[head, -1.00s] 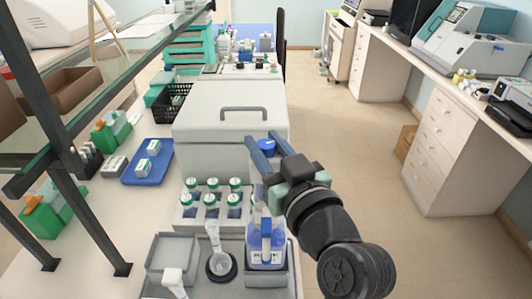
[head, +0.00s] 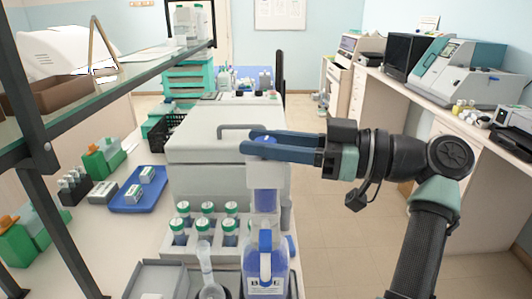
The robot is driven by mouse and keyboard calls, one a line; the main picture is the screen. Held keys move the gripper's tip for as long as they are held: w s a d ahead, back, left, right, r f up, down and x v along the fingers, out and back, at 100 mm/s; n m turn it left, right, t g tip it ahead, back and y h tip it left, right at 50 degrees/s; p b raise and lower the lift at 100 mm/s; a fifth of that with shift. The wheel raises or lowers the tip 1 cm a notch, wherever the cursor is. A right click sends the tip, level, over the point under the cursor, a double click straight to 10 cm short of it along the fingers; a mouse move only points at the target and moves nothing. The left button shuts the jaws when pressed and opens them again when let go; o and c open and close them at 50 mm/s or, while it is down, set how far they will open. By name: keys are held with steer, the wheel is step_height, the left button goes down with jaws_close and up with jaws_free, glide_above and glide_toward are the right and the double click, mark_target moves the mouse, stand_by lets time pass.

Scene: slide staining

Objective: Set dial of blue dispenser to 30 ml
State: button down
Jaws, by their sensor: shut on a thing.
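The blue dispenser stands upright at the front of the bench. Its bottle (head: 280,270) holds blue liquid, with a blue spout in front and a partly covered label. A white and clear column (head: 267,178) rises above it, with a blue top piece (head: 262,138) at its upper end. My gripper (head: 250,145) reaches in level from the right, its blue fingers shut around the top piece. The fingers hide most of that piece. I cannot read any dial marks or setting.
A rack with several green-capped vials (head: 208,208) stands left of the dispenser. A large grey box (head: 215,150) with a handle stands behind. A glass shelf (head: 120,75) overhangs the left. Open floor lies right.

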steer(key=shift+n+g+y, duration=0.3)
steer(key=shift+n+g, duration=0.8)
steer(key=shift+g, duration=0.6)
steer(key=shift+n+g+b, duration=0.3)
steer(key=shift+n+g, duration=0.1)
steer(key=shift+g, duration=0.2)
steer(key=c, duration=0.5)
jaws_free()
